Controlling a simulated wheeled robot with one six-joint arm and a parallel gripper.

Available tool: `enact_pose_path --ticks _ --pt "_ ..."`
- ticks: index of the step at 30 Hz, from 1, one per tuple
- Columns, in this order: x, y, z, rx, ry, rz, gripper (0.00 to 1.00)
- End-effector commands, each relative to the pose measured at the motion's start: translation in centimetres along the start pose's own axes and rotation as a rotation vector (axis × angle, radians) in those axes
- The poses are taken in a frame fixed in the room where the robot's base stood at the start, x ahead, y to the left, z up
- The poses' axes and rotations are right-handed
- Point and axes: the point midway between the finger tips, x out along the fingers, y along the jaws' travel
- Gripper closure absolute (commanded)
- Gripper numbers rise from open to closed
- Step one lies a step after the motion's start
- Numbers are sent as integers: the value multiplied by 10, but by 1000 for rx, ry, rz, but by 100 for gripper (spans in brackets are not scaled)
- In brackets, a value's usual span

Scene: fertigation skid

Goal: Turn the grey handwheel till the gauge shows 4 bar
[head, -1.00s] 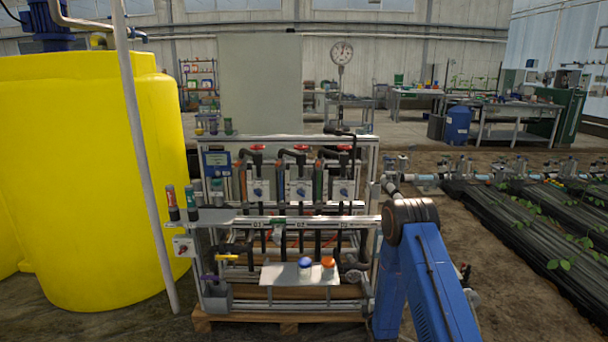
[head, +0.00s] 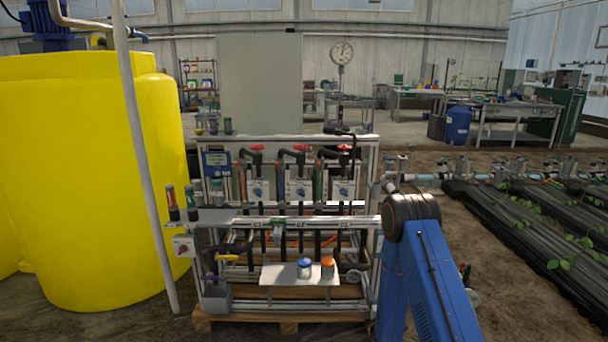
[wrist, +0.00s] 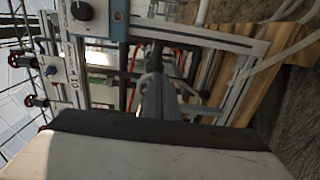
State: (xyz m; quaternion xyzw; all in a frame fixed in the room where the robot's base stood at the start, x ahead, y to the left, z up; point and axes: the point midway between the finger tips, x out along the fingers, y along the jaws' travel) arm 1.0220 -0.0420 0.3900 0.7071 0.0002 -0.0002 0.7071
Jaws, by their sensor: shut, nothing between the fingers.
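A small grey round part, perhaps the grey handwheel (head: 353,275), shows low on the right of the skid in the head view, partly behind pipework and close to my blue arm. I cannot make out a pressure gauge or its needle. In the wrist view my gripper (wrist: 156,76) shows as narrow dark grey fingers, shut, with nothing seen between them. They point in among the pipes and frame of the skid. Grey curved parts lie close around the fingertips; I cannot tell whether they are the handwheel or whether the fingers touch them.
The skid frame (head: 300,222) stands on a wooden pallet (head: 290,319). A small shelf (head: 283,276) at its front holds blue-capped and orange-capped jars. A yellow tank (head: 85,190) and a slanting pipe stand to the left. Planted black rows lie to the right.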

Motion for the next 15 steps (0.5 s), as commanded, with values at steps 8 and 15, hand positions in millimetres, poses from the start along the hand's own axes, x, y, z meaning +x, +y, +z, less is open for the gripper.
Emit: enact_pose_path --ticks 8,15 --pt "-2 27 -3 0 0 2 100" --pt "23 26 -3 0 0 1 100"
